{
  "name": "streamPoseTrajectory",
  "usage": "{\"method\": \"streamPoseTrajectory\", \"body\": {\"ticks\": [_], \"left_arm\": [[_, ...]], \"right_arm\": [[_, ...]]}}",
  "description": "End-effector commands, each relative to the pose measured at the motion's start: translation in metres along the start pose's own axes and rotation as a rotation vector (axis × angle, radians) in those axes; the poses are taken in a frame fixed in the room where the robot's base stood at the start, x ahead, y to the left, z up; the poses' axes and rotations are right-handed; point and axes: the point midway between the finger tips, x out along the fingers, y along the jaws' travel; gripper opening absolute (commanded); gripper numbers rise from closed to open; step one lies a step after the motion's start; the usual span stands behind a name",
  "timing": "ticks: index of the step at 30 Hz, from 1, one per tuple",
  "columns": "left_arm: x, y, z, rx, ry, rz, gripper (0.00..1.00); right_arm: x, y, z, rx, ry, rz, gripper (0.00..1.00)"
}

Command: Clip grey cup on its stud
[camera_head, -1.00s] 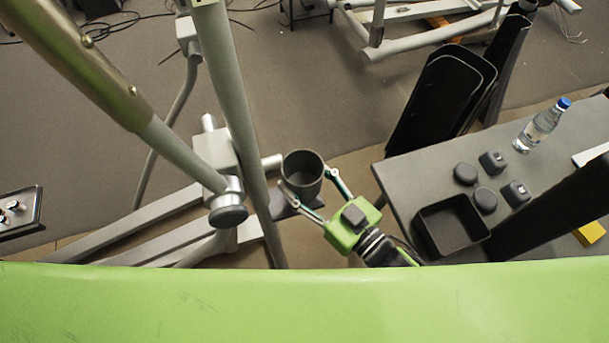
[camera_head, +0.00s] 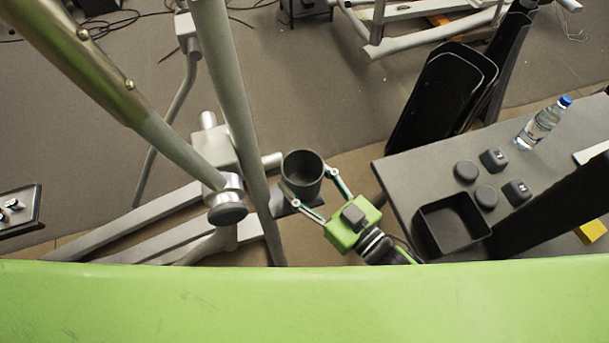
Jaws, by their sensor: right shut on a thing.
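The grey cup (camera_head: 302,170) is upright with its open mouth facing up, just right of the slanted grey frame tube. My right gripper (camera_head: 308,191) is shut on the cup, with one finger on each side of it. A light grey stub (camera_head: 271,161) sticks out from the frame beside the cup's left side; whether this is the cup's stud, and whether the cup touches it, I cannot tell. A dark plate (camera_head: 282,207) shows below the cup. My left gripper is not in view.
A grey table (camera_head: 420,167) at the right holds a black open bin (camera_head: 452,228), several small dark caps (camera_head: 466,171) and a water bottle (camera_head: 543,124). Black panels (camera_head: 440,98) stand behind it. Slanted grey tubes (camera_head: 228,100) crowd the cup's left. A small tray (camera_head: 18,213) is at far left.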

Motion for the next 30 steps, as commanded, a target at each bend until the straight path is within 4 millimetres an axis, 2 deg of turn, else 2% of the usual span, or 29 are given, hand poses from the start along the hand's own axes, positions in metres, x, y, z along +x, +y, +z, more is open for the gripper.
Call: {"method": "streamPoseTrajectory", "body": {"ticks": [30], "left_arm": [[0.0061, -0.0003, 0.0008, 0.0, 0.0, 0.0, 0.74]], "right_arm": [[0.0002, 0.0, 0.0094, 0.0, 0.001, 0.0, 0.31]]}}
